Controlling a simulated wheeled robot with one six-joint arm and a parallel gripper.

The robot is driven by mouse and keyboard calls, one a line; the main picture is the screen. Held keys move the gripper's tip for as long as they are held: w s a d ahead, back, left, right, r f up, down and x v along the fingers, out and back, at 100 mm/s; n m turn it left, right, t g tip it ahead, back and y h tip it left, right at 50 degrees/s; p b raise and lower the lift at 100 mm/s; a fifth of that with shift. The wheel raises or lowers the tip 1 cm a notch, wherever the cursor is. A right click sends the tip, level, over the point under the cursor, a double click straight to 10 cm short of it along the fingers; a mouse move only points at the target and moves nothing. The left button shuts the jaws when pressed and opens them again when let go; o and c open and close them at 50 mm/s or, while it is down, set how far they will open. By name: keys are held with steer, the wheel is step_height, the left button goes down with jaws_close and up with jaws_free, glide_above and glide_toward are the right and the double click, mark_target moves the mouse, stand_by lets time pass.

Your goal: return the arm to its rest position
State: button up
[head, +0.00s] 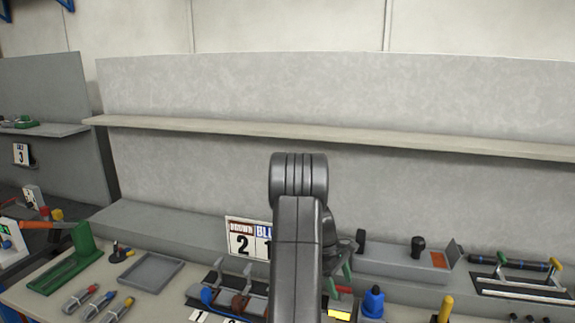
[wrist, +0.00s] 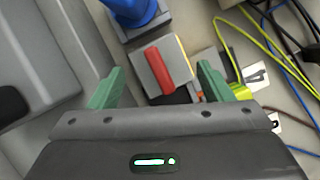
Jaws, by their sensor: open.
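My arm (head: 297,240) rises in the middle of the head view and bends forward over the workbench. My gripper (wrist: 158,82) shows in the wrist view with its two green fingers spread apart and nothing held. Beyond the gap between them is a grey block with a red handle (wrist: 155,68). In the head view most of the gripper is hidden behind my arm; a green finger (head: 346,281) shows just right of it, above the bench.
A blue-topped part (head: 373,302) stands right of my arm. A numbered sign (head: 243,241) and cable clamps are left of it. A grey tray (head: 151,272) and green stand (head: 75,262) lie farther left. A long shelf (head: 330,135) crosses the back panel. Loose cables (wrist: 270,50) lie at the right.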

steer(key=n, duration=0.2)
steer(key=n+t, duration=0.1)
steer(key=n, duration=0.1)
steer(key=shift+s+a+t+h, duration=0.1)
steer(key=shift+s+t+h, duration=0.1)
steer(key=shift+t+h, duration=0.1)
stand_by(0.3)
